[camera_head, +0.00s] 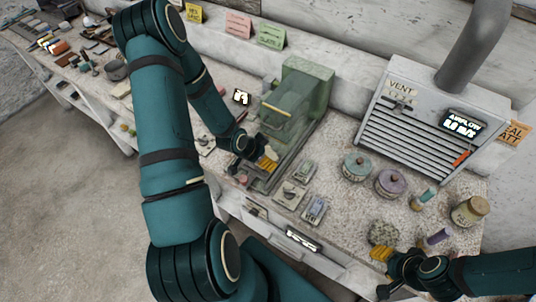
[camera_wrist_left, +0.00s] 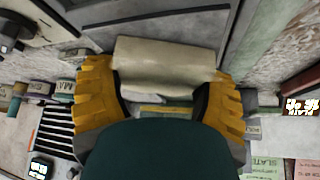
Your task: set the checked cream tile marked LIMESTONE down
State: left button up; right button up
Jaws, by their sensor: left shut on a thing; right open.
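My left gripper (camera_head: 266,161) reaches down at the front of the green machine (camera_head: 308,76). In the left wrist view its yellow fingers are shut on a cream block (camera_wrist_left: 168,58), which I take for the limestone tile. No LIMESTONE mark or check shows on it. In the head view only a small pale part of it (camera_head: 272,153) shows beside the fingers. I cannot tell whether it touches the surface below. My right gripper (camera_head: 381,254) is open and empty at the bottom right, close to a rough grey-green stone (camera_head: 382,233).
Small trays with pieces on them, one at the front (camera_head: 314,210), lie right of the left gripper. The vent box (camera_head: 420,110) closes off the back right. Several jars stand near the right edge.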

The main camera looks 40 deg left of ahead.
pick_arm(q)
jog(key=shift+s+r, duration=0.1)
jog(key=shift+s, duration=0.35)
jog(key=shift+a, duration=0.1)
jog(key=o, duration=1.2)
jog(key=shift+w+f, duration=0.2)
jog(key=shift+w, duration=0.05)
jog(key=shift+o, duration=0.2)
jog(key=shift+s+r, duration=0.1)
jog(key=shift+s, duration=0.05)
pick_arm(e)
jog(key=shift+s+a, duration=0.1)
jog(key=shift+s, duration=0.25)
jog(key=shift+r, duration=0.1)
pick_arm(q)
jog(key=shift+r, duration=0.25)
jog(key=p+v, duration=0.2)
jog(key=v, duration=0.9)
jog(key=shift+s+r+p, duration=0.2)
jog(key=shift+r+p, duration=0.1)
jog(key=shift+p, duration=0.1)
pick_arm(e)
notch_tip(320, 180, up, 3)
jog(key=shift+f, duration=0.1)
